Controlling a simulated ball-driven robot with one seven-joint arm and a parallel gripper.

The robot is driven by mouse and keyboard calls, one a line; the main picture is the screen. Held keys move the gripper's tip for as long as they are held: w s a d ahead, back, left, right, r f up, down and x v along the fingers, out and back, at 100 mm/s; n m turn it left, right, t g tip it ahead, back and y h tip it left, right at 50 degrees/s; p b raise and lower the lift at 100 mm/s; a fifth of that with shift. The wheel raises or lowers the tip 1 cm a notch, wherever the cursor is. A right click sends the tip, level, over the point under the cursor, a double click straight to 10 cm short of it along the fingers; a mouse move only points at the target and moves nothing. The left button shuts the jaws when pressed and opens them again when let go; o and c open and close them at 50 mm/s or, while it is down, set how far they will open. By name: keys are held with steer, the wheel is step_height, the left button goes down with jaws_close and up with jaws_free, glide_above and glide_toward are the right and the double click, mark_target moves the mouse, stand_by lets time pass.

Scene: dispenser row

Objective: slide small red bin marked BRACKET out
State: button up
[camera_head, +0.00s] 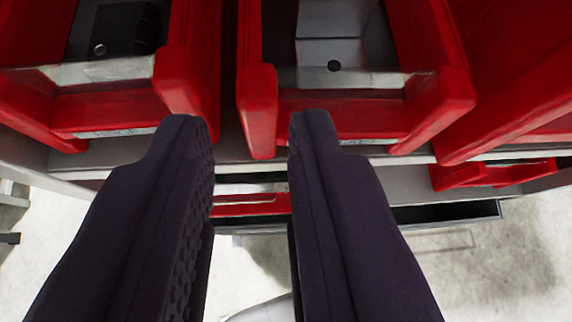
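My gripper (247,122) is open, its two dark fingers pointing up the picture toward a row of red bins. Nothing is held between them. A red bin (342,122) with a clear front strip stands at centre right; its left front post shows between the fingertips. Another red bin (110,113) stands at the left; the left fingertip overlaps the area below its right front post. I cannot tell whether either finger touches a bin. No BRACKET marking can be read, so I cannot tell which bin bears it.
A larger red bin (520,70) is at the right. The grey shelf edge (400,161) runs below the bins. Lower down are a small red bin (490,174) and a partly hidden red one (245,206). Pale floor (500,265) in front looks clear.

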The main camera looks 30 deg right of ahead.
mark_target(250, 23)
steer(key=shift+w, duration=0.1)
stand_by(0.3)
steer(key=w+b, duration=0.2)
steer(key=b, duration=0.1)
steer(key=w+d+b, duration=0.1)
steer(key=shift+w+f, duration=0.35)
steer(key=w+b, duration=0.1)
steer(key=b, duration=0.2)
steer(key=w+b, duration=0.1)
steer(key=b, duration=0.3)
steer(key=shift+d, duration=0.35)
steer(key=w+b, duration=0.1)
steer(key=b, duration=0.2)
steer(key=w+b, duration=0.1)
steer(key=b, duration=0.2)
steer(key=shift+w+d+b, duration=0.35)
steer(key=shift+w+d+r, duration=0.25)
steer(key=shift+w, duration=0.35)
steer(key=shift+w+d+r, duration=0.2)
steer(key=shift+w+r, duration=0.05)
steer(key=shift+w, duration=0.35)
steer(key=x, duration=0.4)
steer(key=shift+w, duration=0.1)
steer(key=shift+w+d+f, duration=0.15)
steer(key=shift+w+f, duration=0.25)
steer(key=shift+w, duration=0.15)
